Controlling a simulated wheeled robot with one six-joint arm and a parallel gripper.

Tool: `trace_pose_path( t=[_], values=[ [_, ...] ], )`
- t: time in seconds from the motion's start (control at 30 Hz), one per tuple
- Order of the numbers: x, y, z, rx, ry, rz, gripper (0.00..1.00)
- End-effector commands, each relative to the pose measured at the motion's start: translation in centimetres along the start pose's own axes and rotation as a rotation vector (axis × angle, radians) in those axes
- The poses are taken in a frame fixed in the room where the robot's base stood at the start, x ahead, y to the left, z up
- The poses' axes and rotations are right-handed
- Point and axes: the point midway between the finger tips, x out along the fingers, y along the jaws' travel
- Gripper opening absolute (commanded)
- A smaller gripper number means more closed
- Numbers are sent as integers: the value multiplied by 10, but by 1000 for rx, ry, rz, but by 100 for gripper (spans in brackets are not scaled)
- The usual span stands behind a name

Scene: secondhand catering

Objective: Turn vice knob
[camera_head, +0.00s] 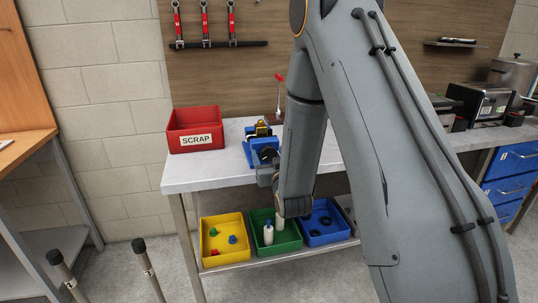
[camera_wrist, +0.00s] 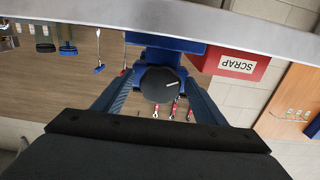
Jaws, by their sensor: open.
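The blue vice (camera_head: 262,152) stands at the front edge of the bench, with a brass-and-black part on top. In the wrist view, which is upside down, the vice (camera_wrist: 165,44) shows behind its round dark knob (camera_wrist: 158,86), which has a short white mark near its rim. My gripper (camera_wrist: 161,80) is open, with one finger on each side of the knob. I cannot tell whether the fingers touch it. In the head view my gripper (camera_head: 266,174) is just in front of the vice and hides the knob.
A red SCRAP bin (camera_head: 194,131) sits left of the vice on the grey bench (camera_head: 196,176). Below are a yellow bin (camera_head: 224,240), a green bin (camera_head: 273,238) and a blue bin (camera_head: 322,222) on a shelf. Red-handled tools (camera_head: 204,25) hang on the back board.

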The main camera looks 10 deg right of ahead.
Motion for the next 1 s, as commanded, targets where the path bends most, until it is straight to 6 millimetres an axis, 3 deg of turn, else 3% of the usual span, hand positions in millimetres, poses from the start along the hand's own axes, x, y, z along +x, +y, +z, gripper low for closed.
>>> trace_pose_path(
  t=[0.17, 0.4, 0.77, 1.0],
  values=[
    [0, 0, 0, 0, 0, 0, 65],
    [0, 0, 0, 0, 0, 0, 24],
    [0, 0, 0, 54, 1, 0, 24],
    [0, 0, 1, 209, 1, 0, 24]
  ],
)
